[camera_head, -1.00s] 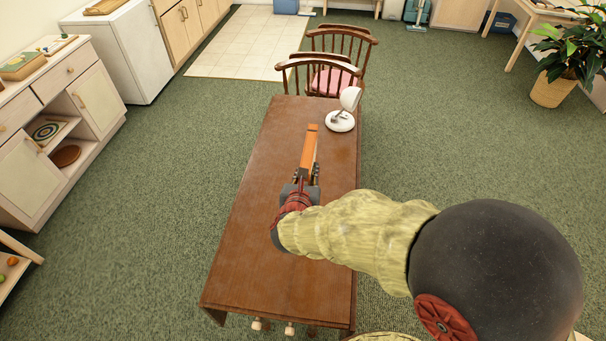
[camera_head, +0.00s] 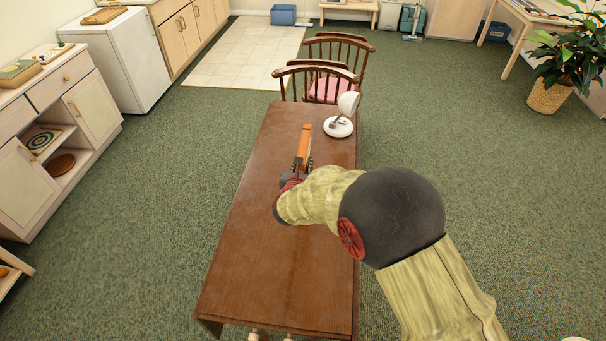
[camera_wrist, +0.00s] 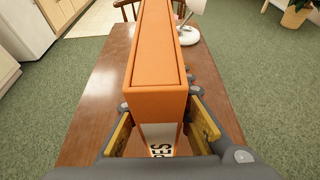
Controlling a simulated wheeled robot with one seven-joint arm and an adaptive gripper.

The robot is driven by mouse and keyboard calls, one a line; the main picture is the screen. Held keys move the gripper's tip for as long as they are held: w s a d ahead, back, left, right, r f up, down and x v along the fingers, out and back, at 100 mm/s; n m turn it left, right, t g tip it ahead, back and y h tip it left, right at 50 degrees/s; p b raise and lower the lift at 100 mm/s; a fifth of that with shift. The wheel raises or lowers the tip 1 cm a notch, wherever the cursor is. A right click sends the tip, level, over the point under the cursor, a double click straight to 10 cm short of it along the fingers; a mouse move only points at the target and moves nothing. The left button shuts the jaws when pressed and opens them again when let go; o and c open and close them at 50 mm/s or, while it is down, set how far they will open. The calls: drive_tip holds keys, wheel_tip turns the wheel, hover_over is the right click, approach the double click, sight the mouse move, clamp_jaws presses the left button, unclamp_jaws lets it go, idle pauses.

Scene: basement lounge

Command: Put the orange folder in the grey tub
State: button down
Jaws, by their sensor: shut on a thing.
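The orange folder (camera_head: 303,143) is a narrow box-shaped file held above the brown table, pointing towards the table's far end. In the wrist view the folder (camera_wrist: 158,45) fills the middle, with a white label bearing dark letters at its near end. My gripper (camera_head: 297,172) is shut on the folder's near end. In the wrist view the yellow-padded fingers of my gripper (camera_wrist: 163,118) lie on both sides of it. I cannot make out a grey tub in either view.
The brown table (camera_head: 270,260) is mostly bare. A white lamp (camera_head: 339,125) stands near its far right corner, close to the folder. Wooden chairs (camera_head: 318,75) stand behind it. A cabinet (camera_head: 60,120) is at left and a potted plant (camera_head: 550,90) at right. Green carpet is open around the table.

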drive_tip(key=shift+w+f+b, duration=0.2)
drive_tip(key=shift+f+b, duration=0.15)
drive_tip(key=shift+f, duration=0.6)
drive_tip(key=shift+w+f+b, duration=0.15)
drive_tip(key=shift+f+b, duration=0.2)
drive_tip(key=shift+f, duration=0.6)
drive_tip(key=shift+f, duration=0.15)
drive_tip(key=c, duration=1.6)
unclamp_jaws()
